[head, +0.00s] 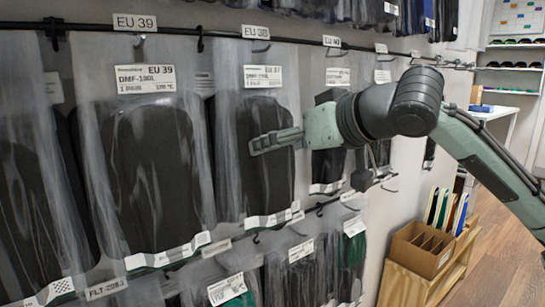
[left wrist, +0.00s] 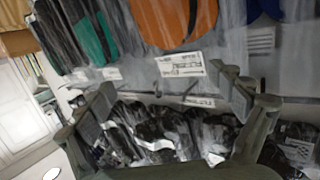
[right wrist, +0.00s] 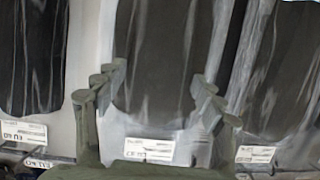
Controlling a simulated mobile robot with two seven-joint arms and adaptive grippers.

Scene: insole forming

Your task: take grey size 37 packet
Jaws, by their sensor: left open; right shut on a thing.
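A dark grey insole packet (head: 265,185) in a clear bag hangs on the wall rack in the head view. Its white label (head: 263,76) seems to read EU 37, though the hook tag above reads EU 38. My right gripper (head: 276,141) reaches in from the right and is shut on this packet at its upper part. In the right wrist view the packet (right wrist: 160,40) lies between the fingers (right wrist: 158,80), with a white label strip below. My left gripper (left wrist: 163,88) is open and empty in its own wrist view, and is not seen in the head view.
Grey packets tagged EU 39 (head: 150,160) hang close on the left, and more hang on the right. A lower rail holds more packets (head: 295,270). Orange (left wrist: 178,22) and green packets hang near my left gripper.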

